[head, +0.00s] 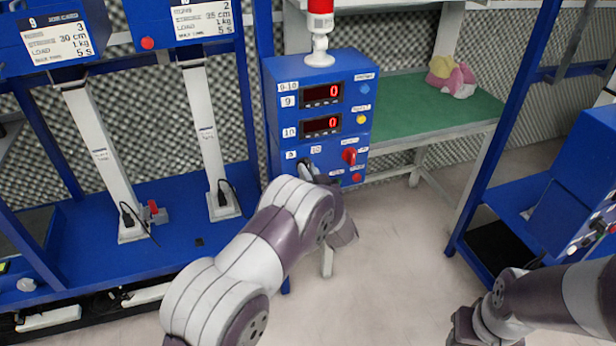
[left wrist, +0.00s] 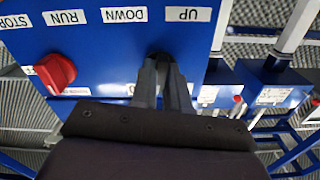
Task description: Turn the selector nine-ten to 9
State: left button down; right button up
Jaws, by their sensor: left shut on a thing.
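The black selector (left wrist: 158,58) shows in the left wrist view between the fingertips, close to the UP and DOWN labels. My left gripper (left wrist: 163,72) is shut on this selector; its fingers hide much of the knob, and which way it points cannot be told. In the head view my left gripper (head: 308,172) is at the box's lower front, partly hidden by my wrist. My right gripper (head: 463,328) is low at the right, its jaws unclear.
A red rotary switch (left wrist: 55,73) is beside the selector, near RUN and STOP labels. The box also has blue and yellow buttons and two red displays (head: 321,93) reading 0. A green-topped table (head: 420,105) stands behind. Blue test stands (head: 170,200) are at the left.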

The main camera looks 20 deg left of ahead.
pick_arm(q)
jog(key=shift+f+n+b, duration=0.1)
jog(key=shift+n+b, duration=2.5)
jog(key=shift+n, duration=1.4)
jog(key=c, duration=1.1)
grip_release()
jog(key=shift+d, duration=0.1)
jog(key=v, duration=1.2)
jog(key=shift+s+d+p, duration=0.2)
jog(key=shift+s+p, duration=0.1)
jog(key=shift+p, duration=0.05)
